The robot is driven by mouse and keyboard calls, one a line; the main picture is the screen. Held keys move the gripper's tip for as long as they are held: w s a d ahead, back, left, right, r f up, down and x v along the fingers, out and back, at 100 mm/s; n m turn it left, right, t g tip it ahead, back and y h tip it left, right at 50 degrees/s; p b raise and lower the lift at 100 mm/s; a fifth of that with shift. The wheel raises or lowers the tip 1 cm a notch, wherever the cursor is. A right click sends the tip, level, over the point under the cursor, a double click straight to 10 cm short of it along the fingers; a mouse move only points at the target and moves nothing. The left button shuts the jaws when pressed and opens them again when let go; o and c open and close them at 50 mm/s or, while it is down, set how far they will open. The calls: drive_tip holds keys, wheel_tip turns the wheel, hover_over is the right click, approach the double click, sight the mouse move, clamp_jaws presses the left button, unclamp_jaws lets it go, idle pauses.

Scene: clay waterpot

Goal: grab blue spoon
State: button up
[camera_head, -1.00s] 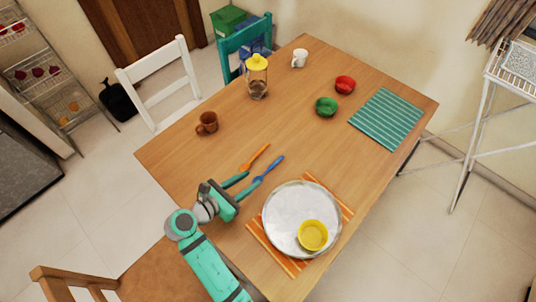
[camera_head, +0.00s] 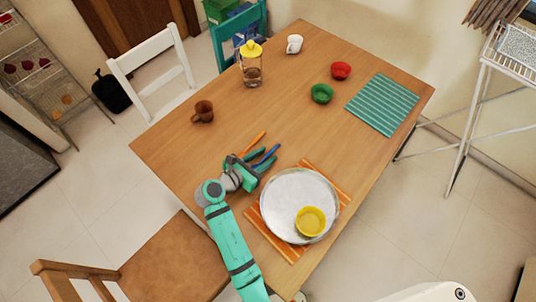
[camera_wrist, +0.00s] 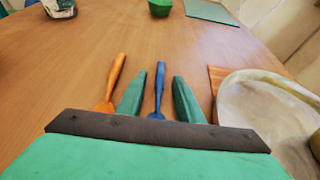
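The blue spoon (camera_head: 271,152) lies on the wooden table; in the wrist view its handle (camera_wrist: 159,86) points away from me. Its near end is partly hidden by my gripper. My gripper (camera_head: 267,156) is low over the table and open, with one green finger on each side of the blue spoon. In the wrist view the fingers (camera_wrist: 161,92) show gaps on both sides of the handle. I cannot tell the exact height of the fingers above the table.
An orange utensil (camera_wrist: 115,80) lies just left of my left finger. To the right are a striped orange placemat (camera_head: 262,228) and a round plate (camera_head: 278,205) with a yellow bowl (camera_head: 311,221). A brown mug (camera_head: 203,111) and glass jar (camera_head: 251,70) stand farther off.

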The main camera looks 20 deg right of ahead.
clamp_jaws()
drive_tip(key=shift+r, duration=0.1)
